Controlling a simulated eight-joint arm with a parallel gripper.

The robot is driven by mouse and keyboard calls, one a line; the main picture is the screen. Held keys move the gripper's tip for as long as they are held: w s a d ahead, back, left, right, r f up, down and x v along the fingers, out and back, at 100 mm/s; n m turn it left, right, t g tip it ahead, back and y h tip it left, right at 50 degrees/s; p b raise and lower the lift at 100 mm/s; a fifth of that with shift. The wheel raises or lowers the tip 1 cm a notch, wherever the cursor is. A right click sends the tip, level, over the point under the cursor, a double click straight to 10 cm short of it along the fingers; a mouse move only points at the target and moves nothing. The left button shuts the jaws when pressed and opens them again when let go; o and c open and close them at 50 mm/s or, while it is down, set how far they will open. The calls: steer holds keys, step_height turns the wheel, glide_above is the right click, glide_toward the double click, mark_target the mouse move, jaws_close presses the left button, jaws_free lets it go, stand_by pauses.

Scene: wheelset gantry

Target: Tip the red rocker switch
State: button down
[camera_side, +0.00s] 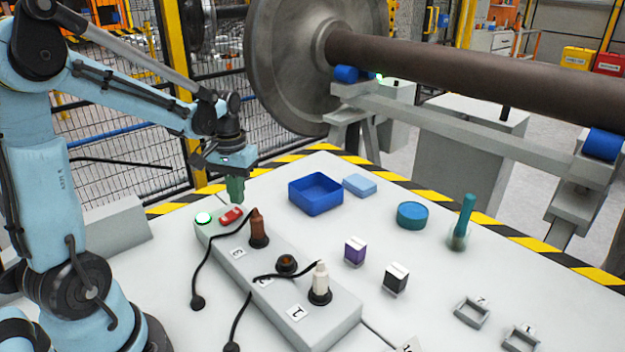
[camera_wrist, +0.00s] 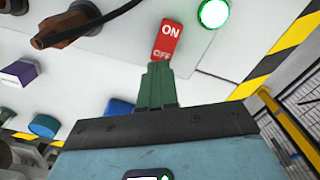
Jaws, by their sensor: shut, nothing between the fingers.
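The red rocker switch (camera_side: 231,215) sits near the far end of the grey socket strip (camera_side: 326,316), beside a lit green lamp (camera_side: 204,218). In the wrist view the switch (camera_wrist: 167,42) shows the words ON and OFF, with the lit green lamp (camera_wrist: 213,13) to its right. My gripper (camera_side: 236,197) is shut and empty, its green fingers pointing down close above the switch. In the wrist view the fingertips (camera_wrist: 160,69) are just by the OFF end and hide part of it. I cannot tell whether they touch it.
A brown plug (camera_side: 259,230) stands in the strip close to the switch, its black cable passing nearby. A white plug (camera_side: 320,280) is in the near socket. A blue tray (camera_side: 316,194), a purple block (camera_side: 355,252) and a teal cylinder (camera_side: 412,215) stand to the right.

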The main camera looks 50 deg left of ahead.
mark_target(239, 208)
steer(key=shift+f, duration=1.05)
stand_by(0.7)
steer(key=shift+r, duration=3.5)
steer(key=s+d+m+t, duration=0.3)
steer(key=d+m+t, duration=0.3)
steer(key=d, duration=1)
steer(key=shift+r+t, duration=0.25)
steer(key=shift+t, duration=0.35)
